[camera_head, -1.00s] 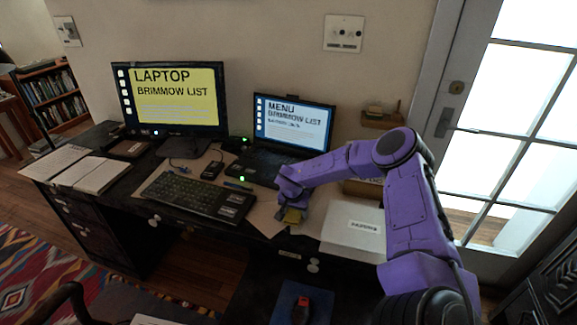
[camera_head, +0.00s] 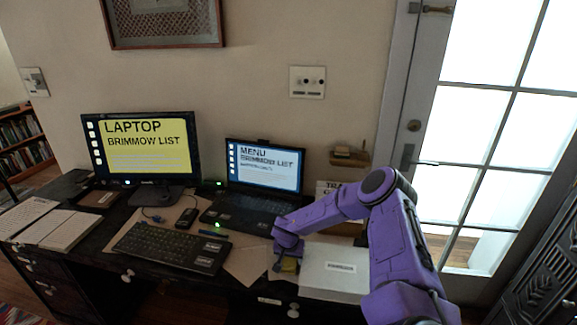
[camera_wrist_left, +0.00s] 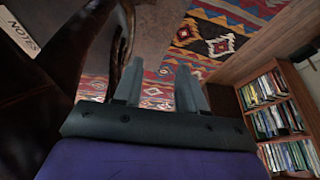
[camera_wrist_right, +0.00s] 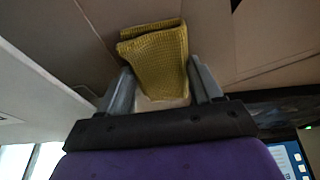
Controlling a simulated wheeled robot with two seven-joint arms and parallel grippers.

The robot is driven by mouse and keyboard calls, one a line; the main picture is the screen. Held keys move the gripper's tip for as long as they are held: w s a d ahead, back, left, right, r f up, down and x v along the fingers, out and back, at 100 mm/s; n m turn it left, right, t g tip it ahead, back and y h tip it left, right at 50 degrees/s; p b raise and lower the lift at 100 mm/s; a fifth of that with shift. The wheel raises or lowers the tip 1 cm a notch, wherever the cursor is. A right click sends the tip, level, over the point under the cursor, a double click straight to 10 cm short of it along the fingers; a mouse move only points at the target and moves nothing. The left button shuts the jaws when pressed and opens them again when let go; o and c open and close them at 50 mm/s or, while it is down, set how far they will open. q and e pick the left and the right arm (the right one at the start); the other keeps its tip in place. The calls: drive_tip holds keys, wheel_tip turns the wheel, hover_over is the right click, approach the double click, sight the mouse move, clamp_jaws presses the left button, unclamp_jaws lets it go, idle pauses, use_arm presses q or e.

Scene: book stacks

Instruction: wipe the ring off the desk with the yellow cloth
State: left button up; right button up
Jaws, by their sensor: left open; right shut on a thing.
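The yellow cloth (camera_head: 289,266) is in my right gripper (camera_head: 283,256), low at the desk's (camera_head: 190,284) front edge, between a brown paper sheet and a white box. In the right wrist view the folded cloth (camera_wrist_right: 160,55) sits between the two fingers of my right gripper (camera_wrist_right: 160,72), which is shut on it. The cloth looks close to the brown surface; I cannot tell whether it touches. I cannot make out the ring in any view. My left gripper (camera_wrist_left: 159,68) is open and empty in the left wrist view, above a patterned rug, and out of the head view.
The white box (camera_head: 333,268) stands just right of the cloth. A keyboard (camera_head: 172,246), the brown paper (camera_head: 247,262), a laptop (camera_head: 262,180) and a monitor (camera_head: 150,148) occupy the desk. Open notebooks (camera_head: 55,230) lie at left. A bookcase (camera_wrist_left: 280,115) stands right in the left wrist view.

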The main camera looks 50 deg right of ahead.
drive_tip(key=shift+w+r+p, duration=0.15)
drive_tip(key=shift+r+p, duration=4.4)
drive_tip(key=shift+r, duration=0.05)
drive_tip(key=shift+f, duration=0.1)
